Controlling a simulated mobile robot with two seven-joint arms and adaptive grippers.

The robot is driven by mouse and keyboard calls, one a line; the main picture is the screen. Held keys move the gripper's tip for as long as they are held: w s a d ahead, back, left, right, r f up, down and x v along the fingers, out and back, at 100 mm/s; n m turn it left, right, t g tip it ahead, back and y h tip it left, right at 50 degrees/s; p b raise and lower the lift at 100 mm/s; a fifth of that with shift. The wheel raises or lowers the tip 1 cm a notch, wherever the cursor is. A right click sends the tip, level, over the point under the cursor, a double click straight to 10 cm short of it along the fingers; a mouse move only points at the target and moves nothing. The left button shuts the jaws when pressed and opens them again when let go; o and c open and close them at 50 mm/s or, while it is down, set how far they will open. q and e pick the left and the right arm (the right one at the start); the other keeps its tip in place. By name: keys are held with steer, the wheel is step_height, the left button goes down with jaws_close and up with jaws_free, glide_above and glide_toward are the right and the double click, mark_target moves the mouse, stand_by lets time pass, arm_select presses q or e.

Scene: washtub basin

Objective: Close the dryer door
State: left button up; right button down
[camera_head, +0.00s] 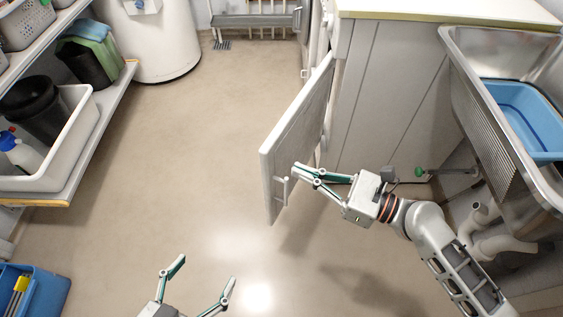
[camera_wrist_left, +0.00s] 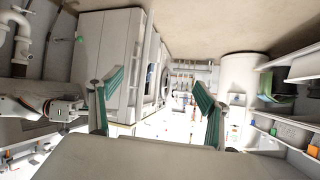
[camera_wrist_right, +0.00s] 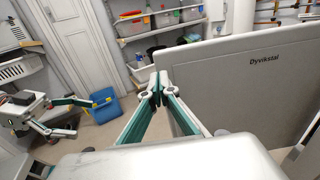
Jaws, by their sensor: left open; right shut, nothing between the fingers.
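The dryer door (camera_head: 296,130) stands open, swung out from the appliance front into the aisle. A small handle (camera_head: 282,188) shows near its free edge. In the right wrist view the door (camera_wrist_right: 250,85) is a grey panel lettered "Dyvikstal". My right gripper (camera_head: 298,171) is shut and empty, with its tips close to the door's free edge by the handle; I cannot tell whether they touch. Its tips also show in the right wrist view (camera_wrist_right: 155,86). My left gripper (camera_head: 206,274) is open and empty over the floor, well apart from the door.
A counter (camera_head: 445,12) tops the cabinet on the right, beside a metal sink (camera_head: 470,100) holding a blue basin (camera_head: 525,115). Shelves with a white tub (camera_head: 85,135) line the left. A blue crate (camera_head: 45,290) sits at lower left. The middle floor is clear.

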mark_target(269, 159)
steer(key=shift+x, duration=2.75)
